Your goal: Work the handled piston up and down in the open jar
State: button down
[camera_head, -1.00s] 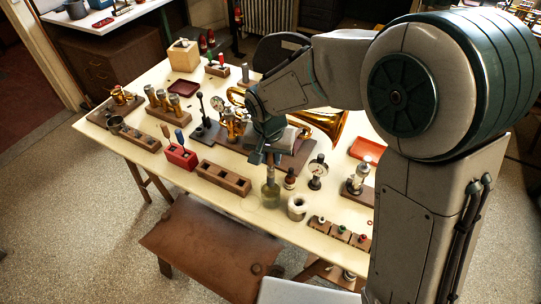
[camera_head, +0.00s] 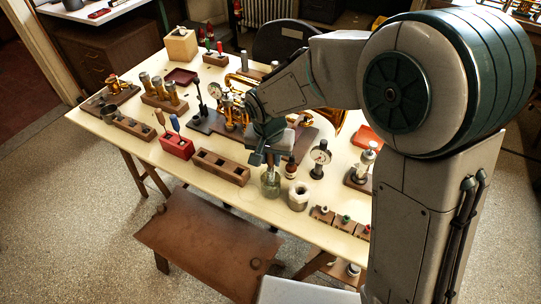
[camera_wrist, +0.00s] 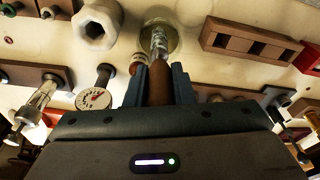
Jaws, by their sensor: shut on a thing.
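My gripper (camera_head: 265,158) is shut on the brown handle (camera_wrist: 158,84) of the piston, above the front part of the table. The piston's silvery body (camera_wrist: 158,42) points from the handle into the open glass jar (camera_head: 270,187). In the wrist view the jar's round rim (camera_wrist: 175,28) surrounds the piston's far end, which appears to be inside the jar. How deep it sits, and whether it touches the glass, I cannot tell. In the head view the gripper hides most of the piston.
A small brown bottle (camera_head: 291,169) and a dial gauge (camera_head: 320,157) stand behind. A wooden compartment block (camera_head: 220,167) lies to the left.

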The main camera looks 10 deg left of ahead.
jog(key=shift+f+b, duration=0.95)
jog(key=shift+f, duration=0.35)
jog(key=shift+r+p, duration=1.15)
jog(key=shift+r, duration=0.75)
jog(key=shift+f, duration=0.15)
jog(key=shift+f+b, duration=1.7)
jog(key=shift+f, duration=0.05)
jog(key=shift+r+p, duration=1.15)
jog(key=shift+r, duration=0.75)
jog(key=shift+f, duration=0.1)
